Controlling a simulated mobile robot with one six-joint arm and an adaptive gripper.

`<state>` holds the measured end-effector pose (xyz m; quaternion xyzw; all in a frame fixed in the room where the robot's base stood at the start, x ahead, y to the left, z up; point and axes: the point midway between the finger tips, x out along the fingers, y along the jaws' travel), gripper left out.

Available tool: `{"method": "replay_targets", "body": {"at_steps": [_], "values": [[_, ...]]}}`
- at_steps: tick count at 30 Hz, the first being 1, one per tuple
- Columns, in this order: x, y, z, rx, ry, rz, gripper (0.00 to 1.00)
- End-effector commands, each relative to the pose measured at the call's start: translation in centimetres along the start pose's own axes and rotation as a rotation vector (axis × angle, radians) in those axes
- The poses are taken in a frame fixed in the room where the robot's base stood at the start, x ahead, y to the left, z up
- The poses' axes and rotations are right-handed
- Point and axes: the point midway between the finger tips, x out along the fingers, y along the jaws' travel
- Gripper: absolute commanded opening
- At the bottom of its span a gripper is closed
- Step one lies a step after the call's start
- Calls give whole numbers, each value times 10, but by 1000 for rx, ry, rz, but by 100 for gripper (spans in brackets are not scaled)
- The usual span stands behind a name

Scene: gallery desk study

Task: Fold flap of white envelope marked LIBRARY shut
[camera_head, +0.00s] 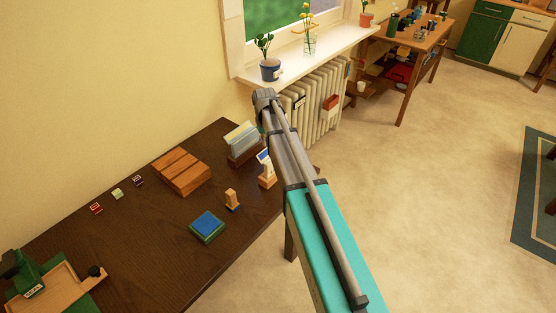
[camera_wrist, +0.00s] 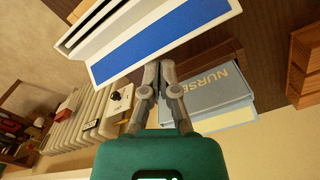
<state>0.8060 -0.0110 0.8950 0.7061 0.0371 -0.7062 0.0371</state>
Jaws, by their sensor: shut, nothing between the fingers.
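My gripper (camera_wrist: 158,68) shows in the wrist view with its fingers together and nothing between them. Its tips are close to a grey-blue envelope (camera_wrist: 207,90) marked NURSE, though contact cannot be told. A white-edged blue panel (camera_wrist: 165,42) lies just above the tips in the picture. In the head view, pale and blue-grey envelopes (camera_head: 241,138) stand in a dark holder (camera_head: 246,155) on the desk. No LIBRARY marking is readable, so I cannot tell which is the white envelope or how its flap lies.
The dark desk (camera_head: 130,225) bears a wooden box (camera_head: 181,171), a blue-topped pad (camera_head: 207,225), a small wooden stamp (camera_head: 232,199) and a blue-white item on a wooden stand (camera_head: 267,179). A radiator (camera_head: 318,100) stands beyond, under the windowsill. The desk's middle is clear.

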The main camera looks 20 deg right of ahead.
Motion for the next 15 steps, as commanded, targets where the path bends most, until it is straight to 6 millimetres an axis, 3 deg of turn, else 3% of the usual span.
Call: {"method": "replay_targets", "body": {"at_steps": [15], "values": [[-1, 8, 14, 0, -2, 1, 0]]}}
